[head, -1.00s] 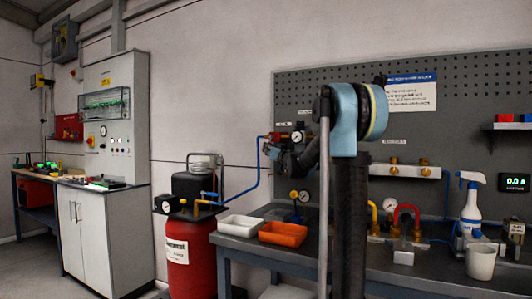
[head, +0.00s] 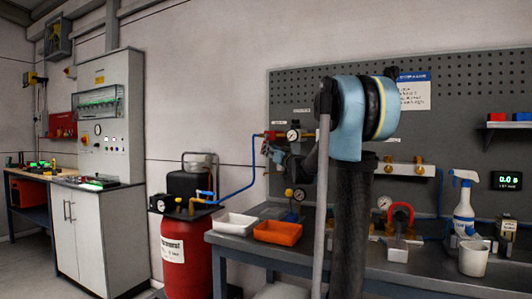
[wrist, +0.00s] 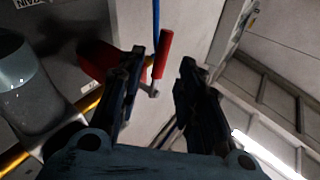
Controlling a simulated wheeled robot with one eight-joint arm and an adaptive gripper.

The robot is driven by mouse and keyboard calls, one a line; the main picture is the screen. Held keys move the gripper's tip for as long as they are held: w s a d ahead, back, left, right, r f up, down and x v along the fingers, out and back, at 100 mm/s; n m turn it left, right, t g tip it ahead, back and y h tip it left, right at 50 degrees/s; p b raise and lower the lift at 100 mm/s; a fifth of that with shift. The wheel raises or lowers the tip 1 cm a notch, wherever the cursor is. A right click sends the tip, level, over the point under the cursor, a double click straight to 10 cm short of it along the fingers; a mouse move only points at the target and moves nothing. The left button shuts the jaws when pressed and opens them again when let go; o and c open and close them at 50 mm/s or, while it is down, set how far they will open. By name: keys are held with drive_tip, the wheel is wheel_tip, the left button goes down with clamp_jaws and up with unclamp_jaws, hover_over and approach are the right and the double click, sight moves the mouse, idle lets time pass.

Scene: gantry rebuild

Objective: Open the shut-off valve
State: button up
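The shut-off valve shows in the wrist view as a red lever handle (wrist: 163,55) on a small metal stem, beside a rounded red body (wrist: 96,60). In the head view, a small red fitting (head: 271,135) sits on the pegboard's left edge where the blue line meets the gauge. My gripper (wrist: 162,60) is open, its two dark fingers apart. The handle appears between the fingertips, close to the left one; I cannot tell whether they touch. In the head view my gripper (head: 271,150) is just below the red fitting, mostly hidden by my arm.
A round gauge (head: 293,136) is right beside the fitting. The blue line (head: 238,193) runs down to the red tank (head: 186,255). Below, the workbench (head: 232,237) holds a white tray (head: 235,223) and an orange tray (head: 278,232). A spray bottle (head: 464,208) stands farther right.

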drive_tip(key=shift+v, duration=2.45)
drive_tip(key=shift+c, duration=0.5)
